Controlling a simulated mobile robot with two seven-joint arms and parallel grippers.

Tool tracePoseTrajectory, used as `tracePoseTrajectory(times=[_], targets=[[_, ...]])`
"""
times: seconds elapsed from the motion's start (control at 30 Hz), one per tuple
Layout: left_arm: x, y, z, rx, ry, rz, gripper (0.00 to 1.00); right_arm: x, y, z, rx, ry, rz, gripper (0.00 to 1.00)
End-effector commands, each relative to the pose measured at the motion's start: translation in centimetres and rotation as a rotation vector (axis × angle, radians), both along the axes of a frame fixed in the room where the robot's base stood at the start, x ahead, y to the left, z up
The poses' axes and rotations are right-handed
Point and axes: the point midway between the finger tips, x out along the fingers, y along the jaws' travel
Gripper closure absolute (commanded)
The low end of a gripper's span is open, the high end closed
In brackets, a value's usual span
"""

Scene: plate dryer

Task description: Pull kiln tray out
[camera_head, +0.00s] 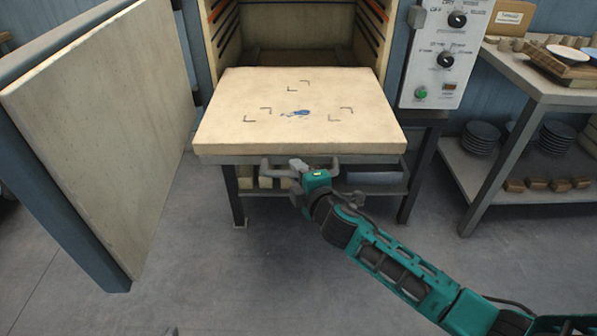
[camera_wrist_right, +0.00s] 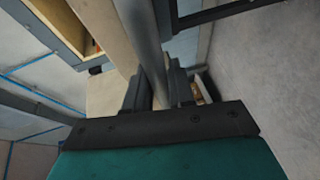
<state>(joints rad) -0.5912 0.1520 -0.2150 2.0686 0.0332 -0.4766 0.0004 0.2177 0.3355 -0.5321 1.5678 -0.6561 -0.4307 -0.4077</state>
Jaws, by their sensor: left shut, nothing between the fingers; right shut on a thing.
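The kiln tray (camera_head: 230,104) is a thick cream slab with black corner marks and a blue smear. It sticks well out of the open kiln, level, its back end still inside the chamber (camera_head: 290,30). A grey handle (camera_head: 268,169) runs under its front edge. My right gripper (camera_head: 297,172) is shut on this handle; in the right wrist view the grey bar (camera_wrist_right: 146,38) passes between the fingers (camera_wrist_right: 160,92). A small grey tip at the bottom edge of the head view appears to be my left gripper (camera_head: 171,331); the rest of it is out of frame.
The kiln door (camera_head: 100,130) stands wide open at the left. A control panel (camera_head: 446,55) is right of the kiln. A shelf table (camera_head: 545,92) with plates and blocks stands further right. The floor (camera_head: 240,270) before the tray is clear.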

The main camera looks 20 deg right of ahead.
Motion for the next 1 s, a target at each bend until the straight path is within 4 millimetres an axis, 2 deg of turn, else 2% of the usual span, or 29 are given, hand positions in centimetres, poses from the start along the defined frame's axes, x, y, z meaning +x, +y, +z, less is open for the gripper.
tracePoseTrajectory(times=[0.13, 0.17, 0.37, 0.6, 0.73, 0.87, 1.0], targets=[[0.0, 0.0, 0.0, 0.0, 0.001, 0.0, 1.0, 0.0, 0.0, -0.1, 0.0, 0.002, 0.0, 1.0], [-0.1, 0.0, 0.0, -0.001, 0.001, 0.001, 1.0, 0.0, 0.0, -0.1, 0.0, 0.002, 0.0, 0.75], [-0.1, 0.0, -0.1, 0.0, 0.002, 0.0, 1.0, 0.0, 0.0, -0.1, 0.0, 0.001, 0.0, 0.56], [-0.1, 0.0, -0.1, 0.0, 0.003, 0.0, 1.0, 0.0, 0.0, 0.0, 0.0, 0.001, 0.0, 0.56], [-0.1, 0.0, 0.2, 0.0, 0.003, 0.0, 1.0, -0.8, -0.1, 0.1, 0.0, 0.002, 0.0, 0.56], [-0.1, 0.0, 0.6, 0.0, 0.003, 0.0, 1.0, -2.7, -0.3, 0.6, 0.001, 0.003, 0.0, 0.56], [-0.1, 0.0, 1.1, 0.0, 0.002, 0.001, 1.0, -5.6, -0.7, 1.1, 0.0, 0.004, 0.001, 0.56]])
